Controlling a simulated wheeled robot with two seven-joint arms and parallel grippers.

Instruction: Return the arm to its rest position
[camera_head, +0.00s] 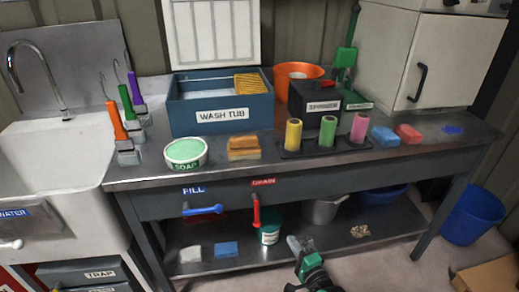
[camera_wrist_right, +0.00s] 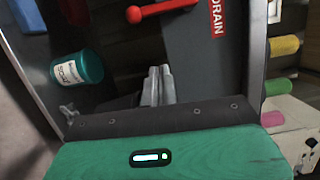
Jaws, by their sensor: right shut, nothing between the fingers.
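My right gripper (camera_head: 296,244) shows at the bottom middle of the head view, in front of the bench's lower shelf. Its green and black wrist is below the fingers. In the right wrist view the fingers (camera_wrist_right: 158,86) are together with nothing between them. They touch no object that I can see. My left gripper and arm are not in view.
The steel-topped bench (camera_head: 345,160) stands ahead, holding a blue wash tub (camera_head: 195,125), a soap dish and coloured rollers. The red drain lever (camera_head: 256,212) and blue fill lever (camera_head: 203,210) stick out in front. A blue bucket (camera_head: 472,215) stands right; floor in front is partly clear.

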